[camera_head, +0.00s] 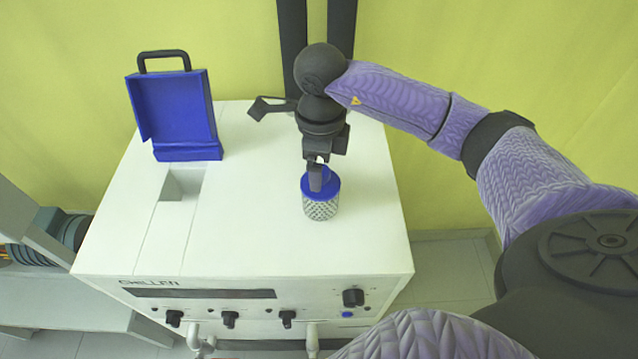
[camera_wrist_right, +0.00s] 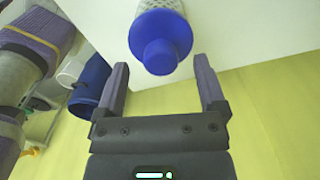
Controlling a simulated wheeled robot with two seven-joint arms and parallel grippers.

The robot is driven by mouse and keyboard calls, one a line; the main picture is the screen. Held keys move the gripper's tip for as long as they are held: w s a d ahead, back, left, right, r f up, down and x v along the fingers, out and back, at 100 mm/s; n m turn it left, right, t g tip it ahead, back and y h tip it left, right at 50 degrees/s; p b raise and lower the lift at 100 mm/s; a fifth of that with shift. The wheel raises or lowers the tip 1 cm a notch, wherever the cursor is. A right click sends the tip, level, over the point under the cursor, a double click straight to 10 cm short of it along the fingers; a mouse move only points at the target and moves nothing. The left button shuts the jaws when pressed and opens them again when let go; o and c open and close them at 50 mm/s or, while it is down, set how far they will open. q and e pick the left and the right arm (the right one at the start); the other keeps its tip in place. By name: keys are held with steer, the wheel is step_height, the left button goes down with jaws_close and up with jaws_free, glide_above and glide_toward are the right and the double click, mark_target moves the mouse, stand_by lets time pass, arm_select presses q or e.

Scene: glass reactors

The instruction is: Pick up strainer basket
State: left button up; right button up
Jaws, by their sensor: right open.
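The strainer basket (camera_head: 320,207) stands upright on the white top of the chiller. It has a grey mesh body and a blue lid with a knob. It also shows in the right wrist view (camera_wrist_right: 160,41), its blue knob facing the camera. My right gripper (camera_head: 317,180) is above the basket and points down at it in the head view. In the right wrist view my right gripper (camera_wrist_right: 163,84) is open, with one finger on each side of the knob's line and clear gaps to both. My left gripper is not in view.
The white chiller (camera_head: 250,235) carries knobs and a display on its front. A blue open case with a black handle (camera_head: 180,110) stands at the back left beside a rectangular recess (camera_head: 180,184). The chiller top around the basket is clear.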

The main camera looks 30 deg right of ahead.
mark_target(322, 206)
step_height(322, 206, down, 2)
steer(key=shift+f, duration=0.25)
jaws_close()
stand_by(0.3)
stand_by(0.9)
